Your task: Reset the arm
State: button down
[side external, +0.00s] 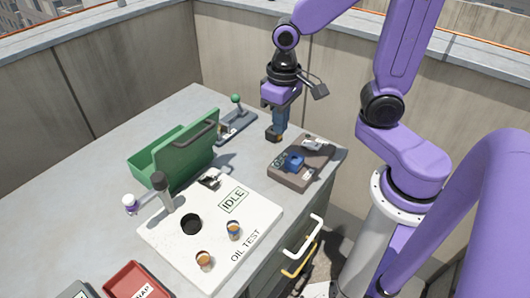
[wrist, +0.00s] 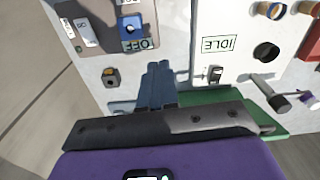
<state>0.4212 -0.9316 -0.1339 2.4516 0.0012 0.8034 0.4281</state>
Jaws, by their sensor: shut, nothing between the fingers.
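My gripper (side external: 280,136) is above the back right part of the grey counter, pointing down, with its blue fingers together and nothing held. In the wrist view its fingers (wrist: 158,75) are also side by side, with the counter beyond them. The purple arm reaches in from the right. A small dark block with a yellow mark (side external: 273,134) is on the counter beside the fingertips in the side view. It also shows left of the fingers in the wrist view (wrist: 112,77); I cannot tell the exact gap.
A green-knobbed lever (side external: 236,99) and green bin (side external: 145,165) are left. The white OIL TEST board (side external: 170,238) holds two amber cups. A red tray (side external: 130,285) lies in front.

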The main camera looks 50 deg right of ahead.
jog(key=s+r+n, duration=0.2)
jog(key=s+n, duration=0.9)
jog(key=s, duration=0.3)
jog(key=shift+a+n, duration=0.3)
jog(key=shift+a, duration=0.05)
